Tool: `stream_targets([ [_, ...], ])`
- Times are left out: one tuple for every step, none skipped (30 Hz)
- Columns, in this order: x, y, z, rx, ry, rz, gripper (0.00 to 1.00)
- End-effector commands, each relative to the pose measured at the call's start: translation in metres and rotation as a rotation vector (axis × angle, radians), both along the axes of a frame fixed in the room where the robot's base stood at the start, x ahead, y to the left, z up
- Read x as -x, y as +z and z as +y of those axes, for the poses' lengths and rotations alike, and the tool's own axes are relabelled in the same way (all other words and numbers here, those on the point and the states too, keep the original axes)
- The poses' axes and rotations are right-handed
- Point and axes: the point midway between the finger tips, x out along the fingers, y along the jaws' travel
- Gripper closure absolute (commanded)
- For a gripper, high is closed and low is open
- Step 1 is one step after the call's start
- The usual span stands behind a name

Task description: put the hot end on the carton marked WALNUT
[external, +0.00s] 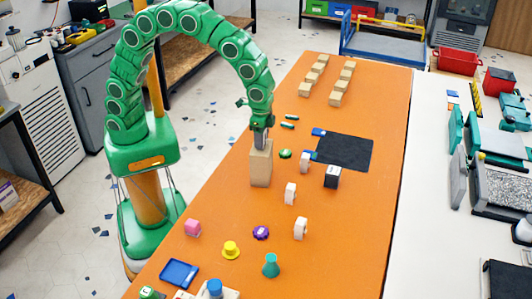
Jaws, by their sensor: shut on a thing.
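My gripper (261,141) points straight down over the left part of the orange table. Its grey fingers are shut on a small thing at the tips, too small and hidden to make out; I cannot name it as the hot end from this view. Directly below stands an upright tan carton (261,172). The fingertips overlap its top in the picture, and I cannot tell whether they or the held thing touch it. More tan cartons (305,90) stand in two rows at the far end. No WALNUT marking is readable on any carton.
A black mat (344,153) lies right of my gripper. White spool-like things (290,193), a black-and-white cube (332,177) and a green round thing (285,154) stand nearby.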

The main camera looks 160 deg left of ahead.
Motion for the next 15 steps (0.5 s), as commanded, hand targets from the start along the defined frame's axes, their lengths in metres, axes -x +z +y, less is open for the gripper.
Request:
stream_targets([
  [-0.0001,-0.0008,-0.0001,0.0,0.0,0.0,0.89],
  [-0.0001,-0.0016,-0.0001,0.0,0.0,0.0,0.89],
  [-0.0002,-0.0026,-0.0001,0.0,0.0,0.0,0.89],
  [-0.0002,-0.0025,0.0001,0.0,0.0,0.0,0.54],
  [-0.0002,-0.0023,0.0001,0.0,0.0,0.0,0.5],
  [-0.0002,-0.0023,0.0001,-0.001,0.0,-0.001,0.44],
  [-0.0002,-0.0023,0.0001,0.0,0.0,0.0,0.39],
  [-0.0003,-0.0022,0.0001,-0.001,0.0,-0.001,0.34],
  [-0.0002,-0.0022,0.0001,0.0,0.0,0.0,0.32],
  [-0.0002,-0.0022,0.0001,0.0,0.0,0.0,0.32],
  [-0.0002,-0.0022,0.0001,0.0,0.0,0.0,0.32],
  [-0.0002,-0.0022,0.0001,0.0,0.0,0.0,0.32],
  [-0.0002,-0.0022,0.0001,0.0,0.0,0.0,0.32],
  [-0.0002,-0.0022,0.0001,0.0,0.0,0.0,0.32],
  [-0.0003,-0.0022,0.0001,0.0,0.0,0.0,0.32],
])
